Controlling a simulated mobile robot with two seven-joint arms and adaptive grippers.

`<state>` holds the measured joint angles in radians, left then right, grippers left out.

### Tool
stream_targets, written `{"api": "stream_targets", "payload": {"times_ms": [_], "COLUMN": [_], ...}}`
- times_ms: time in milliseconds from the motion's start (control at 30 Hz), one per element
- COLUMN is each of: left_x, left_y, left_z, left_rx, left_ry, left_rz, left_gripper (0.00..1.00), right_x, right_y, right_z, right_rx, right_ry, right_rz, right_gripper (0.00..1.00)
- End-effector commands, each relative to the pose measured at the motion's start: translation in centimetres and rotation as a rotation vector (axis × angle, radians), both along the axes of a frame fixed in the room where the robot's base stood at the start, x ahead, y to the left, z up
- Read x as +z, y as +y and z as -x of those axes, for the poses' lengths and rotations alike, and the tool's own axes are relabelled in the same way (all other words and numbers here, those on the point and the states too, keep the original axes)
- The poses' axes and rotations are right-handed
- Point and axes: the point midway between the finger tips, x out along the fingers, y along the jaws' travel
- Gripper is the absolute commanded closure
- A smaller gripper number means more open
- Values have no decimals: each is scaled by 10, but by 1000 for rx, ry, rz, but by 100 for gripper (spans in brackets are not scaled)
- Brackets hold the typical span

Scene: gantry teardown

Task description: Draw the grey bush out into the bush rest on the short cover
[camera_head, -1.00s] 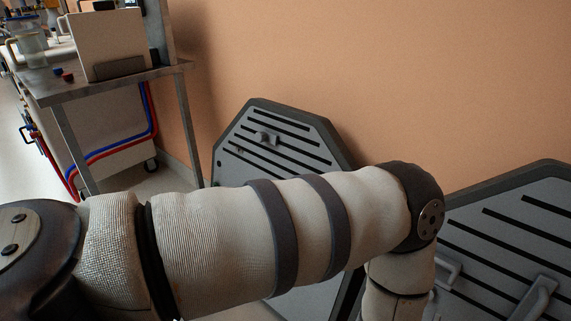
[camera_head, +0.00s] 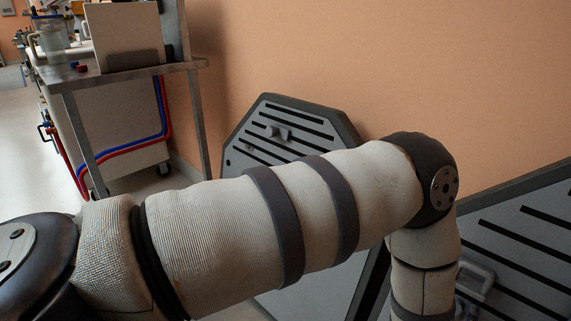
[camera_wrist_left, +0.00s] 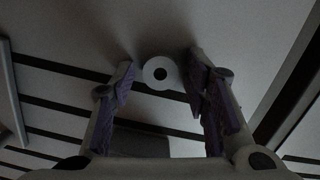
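A pale grey ring with a dark hole, apparently the bush (camera_wrist_left: 149,76), shows in the left wrist view against a slotted panel. My left gripper (camera_wrist_left: 162,64) is open, its purple-padded fingers on either side of the ring. I cannot tell whether they touch it. In the head view my left arm crosses the picture and bends down at the right, and its gripper is out of sight. Two dark-rimmed slotted covers stand by the wall, one in the middle (camera_head: 252,140) and one at the right (camera_head: 520,240). I cannot tell which is the short one. My right gripper is not seen.
A metal table (camera_head: 130,72) with a pale upright board (camera_head: 125,30) stands at the left, with red and blue hoses below. A small bracket (camera_head: 280,132) sits on the middle cover. A pale handle (camera_head: 474,281) is on the right cover. Floor is clear at the far left.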

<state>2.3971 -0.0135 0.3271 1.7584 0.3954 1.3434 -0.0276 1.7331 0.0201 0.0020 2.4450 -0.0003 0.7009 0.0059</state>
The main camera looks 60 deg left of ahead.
Motion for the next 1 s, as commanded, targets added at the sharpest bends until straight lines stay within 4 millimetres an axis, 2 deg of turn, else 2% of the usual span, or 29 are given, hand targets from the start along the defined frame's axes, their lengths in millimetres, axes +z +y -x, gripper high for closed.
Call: {"api": "stream_targets", "payload": {"times_ms": [33, 133, 167, 733, 1000], "left_x": [0, 0, 0, 5, 17], "left_y": [0, 0, 0, -5, -15], "left_z": [0, 0, 0, 18, 49], "left_rx": [0, 0, 0, 0, -2], "left_ry": [0, 0, 0, 0, -2], "left_rz": [0, 0, 0, -1, 0], "left_gripper": [76, 98, 100, 100, 100], "right_x": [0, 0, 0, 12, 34], "right_y": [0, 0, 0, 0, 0], "right_z": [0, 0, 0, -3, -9], "right_rx": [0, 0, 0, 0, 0], "right_ry": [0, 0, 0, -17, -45], "right_rz": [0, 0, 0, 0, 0], "right_gripper": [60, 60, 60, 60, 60]}}
